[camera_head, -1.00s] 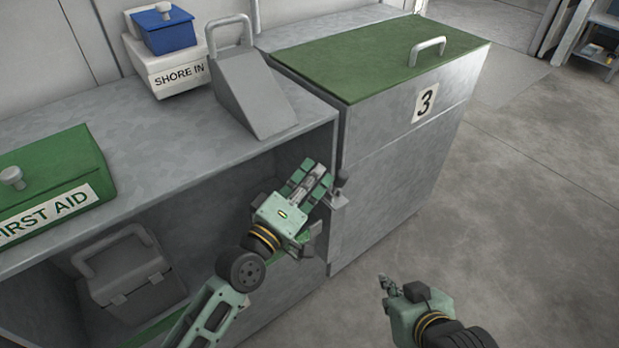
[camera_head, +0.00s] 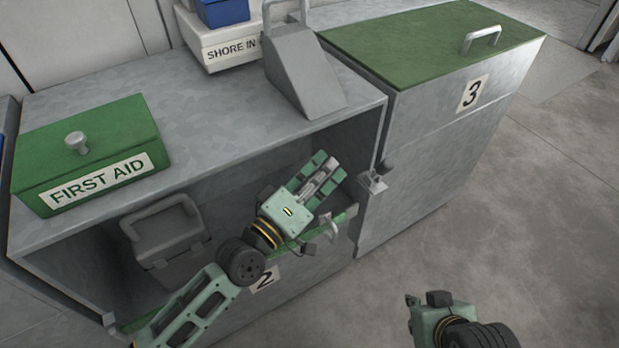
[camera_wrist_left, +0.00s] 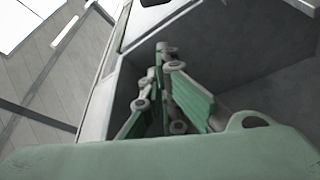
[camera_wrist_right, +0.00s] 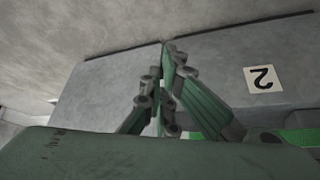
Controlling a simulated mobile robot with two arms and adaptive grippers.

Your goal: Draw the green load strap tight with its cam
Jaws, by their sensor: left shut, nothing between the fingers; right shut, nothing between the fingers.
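The green load strap (camera_head: 342,216) runs across the front of the open bay marked 2, from its lower left end up to the right. A pale grey curved lever, apparently the cam (camera_head: 331,230), sits on the strap near its right end. My left gripper (camera_head: 328,172) is shut and empty, above and behind the strap at the bay opening; my left forearm hides the strap's middle. My right gripper (camera_head: 411,300) is shut and empty, low in front of the cabinets. The strap (camera_wrist_right: 300,137) also shows at the right of the right wrist view.
A grey case (camera_head: 168,240) stands in the bay. A first aid box (camera_head: 88,155), a grey wedge (camera_head: 305,75) and a shore-in box (camera_head: 222,45) stand on top. A knobbed latch (camera_head: 374,183) juts from the right post. The floor at right is clear.

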